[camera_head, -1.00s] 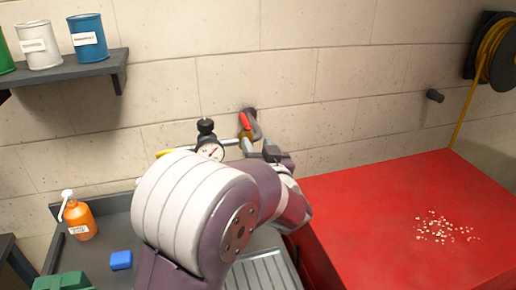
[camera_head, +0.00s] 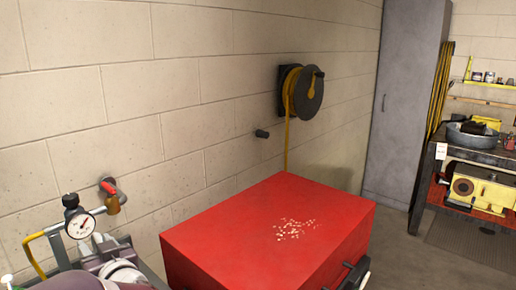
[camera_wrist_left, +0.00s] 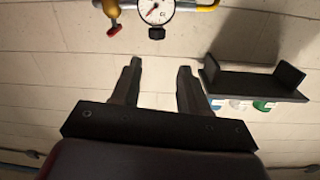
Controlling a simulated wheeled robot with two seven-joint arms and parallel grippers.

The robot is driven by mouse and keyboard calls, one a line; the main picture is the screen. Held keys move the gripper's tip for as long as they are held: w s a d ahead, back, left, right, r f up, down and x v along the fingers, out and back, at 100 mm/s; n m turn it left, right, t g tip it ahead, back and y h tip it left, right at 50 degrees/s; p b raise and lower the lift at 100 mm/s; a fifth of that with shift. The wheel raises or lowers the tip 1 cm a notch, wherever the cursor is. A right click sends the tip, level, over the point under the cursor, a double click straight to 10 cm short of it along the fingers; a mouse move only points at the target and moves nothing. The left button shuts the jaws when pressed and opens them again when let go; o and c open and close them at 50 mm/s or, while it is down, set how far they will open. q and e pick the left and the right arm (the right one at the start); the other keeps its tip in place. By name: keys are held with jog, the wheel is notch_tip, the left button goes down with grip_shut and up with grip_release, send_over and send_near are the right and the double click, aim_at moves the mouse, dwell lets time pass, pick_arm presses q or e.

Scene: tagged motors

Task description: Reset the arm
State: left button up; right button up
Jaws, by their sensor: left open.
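My left arm shows at the lower left corner of the head view, with its dark gripper (camera_head: 104,252) low in front of the wall, near the pressure gauge. In the left wrist view the left gripper (camera_wrist_left: 160,68) has its two dark fingers spread apart, with nothing between them. The wall behind the fingers looks upside down there. My right gripper is not clearly in view.
A pressure gauge (camera_head: 80,225) and red-handled valve (camera_head: 109,190) are on the wall pipe. A red cabinet (camera_head: 210,235) with pale crumbs on top stands right of my arm. A hose reel (camera_head: 302,92) hangs above. A grey locker (camera_head: 402,100) and workbench stand farther right.

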pick_arm(q)
jog(key=d+f+m+g+h, duration=0.2)
jog(key=d+f+m+h, duration=0.2)
jog(key=d+f+h, duration=0.8)
jog(key=s+d+f+m+g, duration=0.2)
jog(key=s+d+f+g, duration=0.1)
jog(key=s, duration=0.5)
jog(key=s+d+f+m+g+h, duration=0.1)
jog(key=s+d+f+m+g, duration=0.1)
jog(key=s+f+g, duration=0.3)
jog(key=s, duration=0.2)
jog(key=shift+s+d+f, duration=0.4)
